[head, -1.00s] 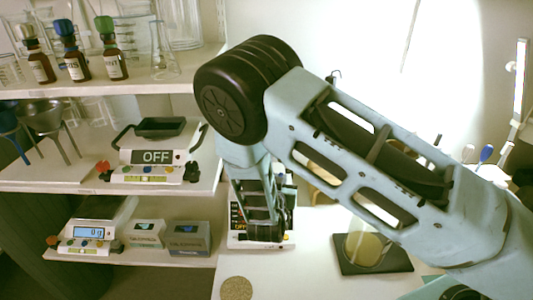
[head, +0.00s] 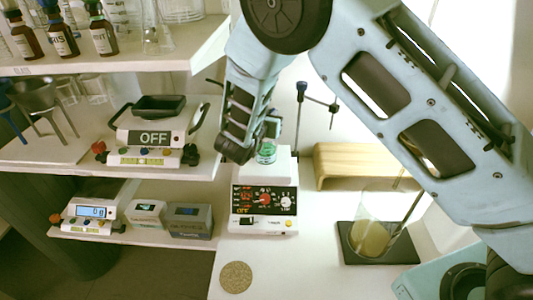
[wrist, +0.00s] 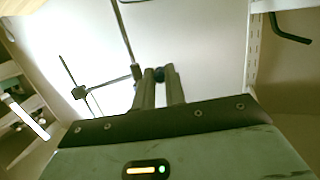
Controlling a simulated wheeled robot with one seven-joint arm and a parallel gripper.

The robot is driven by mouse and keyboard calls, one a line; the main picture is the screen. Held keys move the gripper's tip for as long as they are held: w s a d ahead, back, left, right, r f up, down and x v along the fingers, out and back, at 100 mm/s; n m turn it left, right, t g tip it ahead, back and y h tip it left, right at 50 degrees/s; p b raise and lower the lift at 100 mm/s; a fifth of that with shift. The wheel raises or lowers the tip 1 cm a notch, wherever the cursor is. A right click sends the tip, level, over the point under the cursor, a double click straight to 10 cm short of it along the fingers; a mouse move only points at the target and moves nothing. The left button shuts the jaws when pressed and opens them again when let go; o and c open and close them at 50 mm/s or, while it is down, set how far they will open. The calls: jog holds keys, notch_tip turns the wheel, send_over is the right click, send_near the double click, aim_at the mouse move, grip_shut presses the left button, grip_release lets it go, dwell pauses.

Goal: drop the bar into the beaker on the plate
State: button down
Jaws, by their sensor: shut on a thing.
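No bar shows clearly in the head view, and the beaker's inside is not readable.
A thin stand (head: 299,115) with a side clamp rises just right of the plate. A wooden bench (head: 355,165) and a large beaker (head: 372,235) on a dark mat are farther right. Shelves with a scale (head: 150,135) and bottles stand left.

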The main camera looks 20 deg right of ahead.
notch_tip(320, 180, down, 2)
jog(key=shift+f+b, duration=0.1)
jog(key=shift+b, duration=0.4)
jog(key=c, duration=1.4)
grip_release()
jog(key=shift+o, duration=0.2)
jog(key=shift+s+a, duration=0.1)
jog(key=b+v, duration=0.3)
jog(key=v, duration=1.4)
jog(key=shift+b, duration=0.35)
jog(key=shift+s, duration=0.15)
